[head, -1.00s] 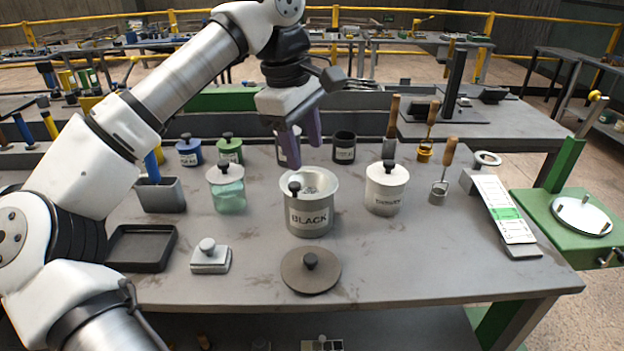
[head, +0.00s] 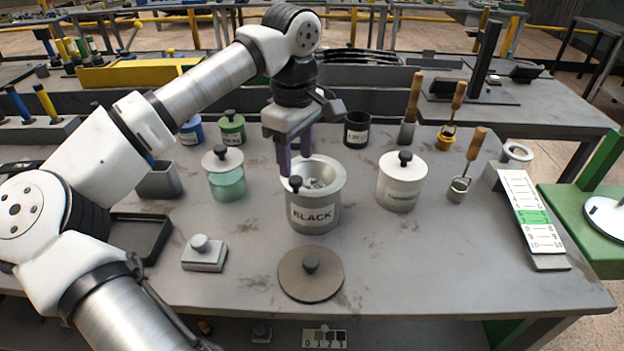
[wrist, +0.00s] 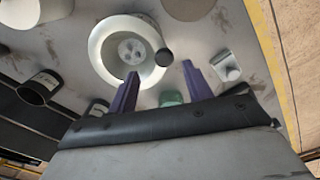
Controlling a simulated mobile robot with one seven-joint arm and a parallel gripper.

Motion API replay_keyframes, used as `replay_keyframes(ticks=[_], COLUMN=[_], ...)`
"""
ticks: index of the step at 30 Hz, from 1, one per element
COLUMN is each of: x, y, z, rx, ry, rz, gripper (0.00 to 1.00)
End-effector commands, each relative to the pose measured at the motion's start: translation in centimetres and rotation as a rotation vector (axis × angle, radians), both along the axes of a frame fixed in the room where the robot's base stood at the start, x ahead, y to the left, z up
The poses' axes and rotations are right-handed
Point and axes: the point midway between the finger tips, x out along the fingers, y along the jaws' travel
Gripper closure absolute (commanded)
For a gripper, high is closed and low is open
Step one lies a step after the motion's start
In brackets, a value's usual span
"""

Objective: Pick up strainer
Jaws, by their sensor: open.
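The grey pot labelled BLACK (head: 312,215) stands open on the table. A light perforated piece (head: 318,183), seemingly the strainer, lies inside it; its holes show in the wrist view (wrist: 132,50). A black knob (head: 295,183) sits at the pot's rim; whether it belongs to the strainer I cannot tell. My gripper (head: 296,158) is open and empty, pointing down over the pot's back left rim. In the wrist view my gripper (wrist: 160,72) has the black knob (wrist: 163,57) showing between and just beyond its purple fingertips. No contact is visible.
A round brown lid (head: 310,275) lies in front of the pot. A green-tinted jar (head: 226,183) and a white lidded jar (head: 401,188) flank it. Wooden-handled tools (head: 474,145) stand at right. A dark tray (head: 138,236) is at left.

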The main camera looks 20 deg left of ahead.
Motion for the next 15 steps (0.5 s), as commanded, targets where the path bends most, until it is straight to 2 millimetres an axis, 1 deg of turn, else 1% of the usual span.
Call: replay_keyframes(ticks=[5, 9, 12, 15], x=[-0.3, -0.9, -0.8, -0.8], y=[0.0, 0.0, -0.1, -0.1], z=[-1.1, -3.2, -4.6, -5.4], rx=[-0.001, -0.003, -0.002, -0.001], ry=[0.0, 0.002, 0.0, -0.001], rz=[0.0, -0.001, -0.002, -0.001], gripper=[0.5, 0.5, 0.5, 0.5])
